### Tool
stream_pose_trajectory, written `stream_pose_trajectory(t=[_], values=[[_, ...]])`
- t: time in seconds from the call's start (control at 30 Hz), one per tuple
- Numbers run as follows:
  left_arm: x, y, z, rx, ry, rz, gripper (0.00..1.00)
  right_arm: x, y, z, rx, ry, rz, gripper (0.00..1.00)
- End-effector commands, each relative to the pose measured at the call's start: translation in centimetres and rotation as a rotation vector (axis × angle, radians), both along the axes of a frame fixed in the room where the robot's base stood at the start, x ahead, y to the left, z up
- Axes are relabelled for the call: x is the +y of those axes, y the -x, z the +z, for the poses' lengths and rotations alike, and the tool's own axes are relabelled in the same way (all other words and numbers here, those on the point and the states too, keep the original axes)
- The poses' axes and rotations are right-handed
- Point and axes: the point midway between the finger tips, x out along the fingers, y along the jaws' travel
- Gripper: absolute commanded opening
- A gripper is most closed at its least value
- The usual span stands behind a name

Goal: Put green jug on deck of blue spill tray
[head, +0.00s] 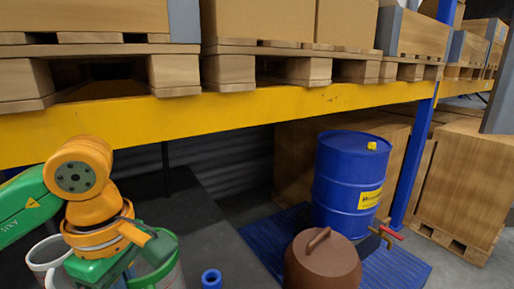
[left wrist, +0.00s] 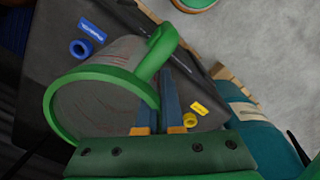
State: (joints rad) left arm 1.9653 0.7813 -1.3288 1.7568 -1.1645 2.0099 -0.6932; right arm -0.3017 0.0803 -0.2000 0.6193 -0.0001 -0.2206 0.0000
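The green jug (head: 174,271) shows at the bottom left of the head view, partly behind my left arm. In the left wrist view the green jug (left wrist: 92,82) has a thick green rim, a grey body and a green handle. Whether the jug touches the surface below, I cannot tell. The blue spill tray (head: 266,238) has a ribbed deck and lies on the floor, right of the jug and apart from it. My right gripper is not in view.
A blue drum (head: 347,180) stands on the tray's rear part. A brown lidded can (head: 322,266) stands at the tray's front. A pale mug (head: 46,252) and a small blue ring (head: 211,279) flank the jug. A yellow rack beam (head: 250,117) crosses above.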

Motion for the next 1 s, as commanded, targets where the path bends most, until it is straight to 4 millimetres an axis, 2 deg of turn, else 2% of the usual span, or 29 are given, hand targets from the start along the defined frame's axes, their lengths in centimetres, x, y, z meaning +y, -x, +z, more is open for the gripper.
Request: stream_pose_trajectory(t=[0.37, 0.8, 0.9, 1.0], values=[[-0.3, -0.3, -3.9, -0.003, -0.017, -0.409, 0.0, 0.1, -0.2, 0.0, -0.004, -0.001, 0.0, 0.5], [-1.4, 1.2, -11.2, 0.002, -0.002, -1.25, 0.0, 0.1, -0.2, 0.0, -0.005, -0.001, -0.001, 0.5], [-1.6, 1.5, -11.9, 0.002, 0.008, -1.339, 0.0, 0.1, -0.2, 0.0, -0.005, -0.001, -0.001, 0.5], [-1.6, 1.5, -11.9, 0.001, 0.008, -1.352, 0.0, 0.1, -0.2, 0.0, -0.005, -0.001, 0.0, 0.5]])
